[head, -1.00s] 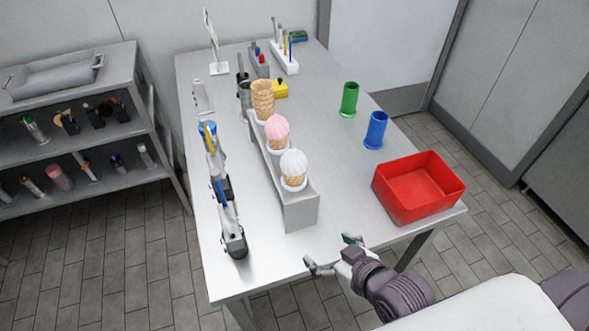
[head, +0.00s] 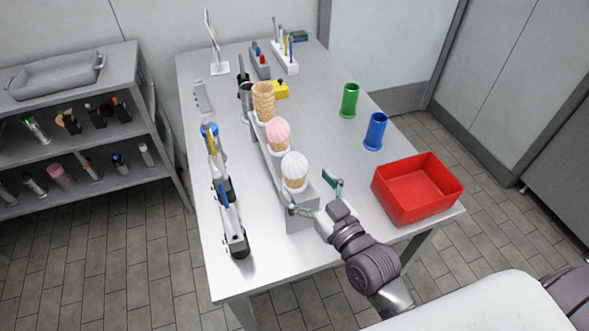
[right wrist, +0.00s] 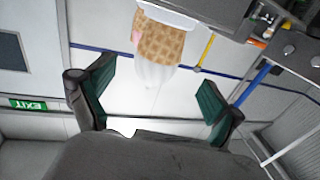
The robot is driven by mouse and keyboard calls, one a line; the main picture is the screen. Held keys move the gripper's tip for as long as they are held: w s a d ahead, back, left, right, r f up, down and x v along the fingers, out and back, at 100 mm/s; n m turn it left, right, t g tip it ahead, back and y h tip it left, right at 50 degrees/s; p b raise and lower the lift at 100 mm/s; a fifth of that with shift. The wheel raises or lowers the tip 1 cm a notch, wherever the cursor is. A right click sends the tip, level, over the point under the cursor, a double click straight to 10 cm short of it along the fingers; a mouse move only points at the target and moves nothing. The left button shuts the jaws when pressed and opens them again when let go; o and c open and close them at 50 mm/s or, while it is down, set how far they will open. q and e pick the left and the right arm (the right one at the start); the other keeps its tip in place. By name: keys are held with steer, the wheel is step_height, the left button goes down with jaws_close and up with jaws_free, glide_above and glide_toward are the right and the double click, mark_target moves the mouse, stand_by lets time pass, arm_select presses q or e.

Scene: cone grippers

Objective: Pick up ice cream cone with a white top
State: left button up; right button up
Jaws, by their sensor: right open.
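The ice cream cone with a white top (head: 295,166) stands upright in the near end of a grey holder (head: 303,214) on the table. It also shows in the right wrist view (right wrist: 158,55), upside down, beyond and between the fingers. The pink-topped cone (head: 278,134) and an empty-looking cone (head: 264,99) stand behind it in the same holder. My right gripper (head: 312,196) is open and empty, just in front and to the right of the white-topped cone, with its left finger in front of the holder's near end. My left gripper is not in view.
A red bin (head: 415,190) sits at the table's right edge. A green cup (head: 349,101) and a blue cup (head: 376,131) stand behind it. Several tools line the table's left side. The table between the holder and bin is largely clear.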

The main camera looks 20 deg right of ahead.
mark_target(294, 167)
steer(key=p+x, duration=0.1)
steer(key=x, duration=0.5)
steer(key=shift+d+f, duration=0.15)
steer(key=shift+d, duration=0.05)
steer(key=shift+s, duration=0.2)
steer(key=shift+c, duration=1.1)
steer(key=c, duration=0.7)
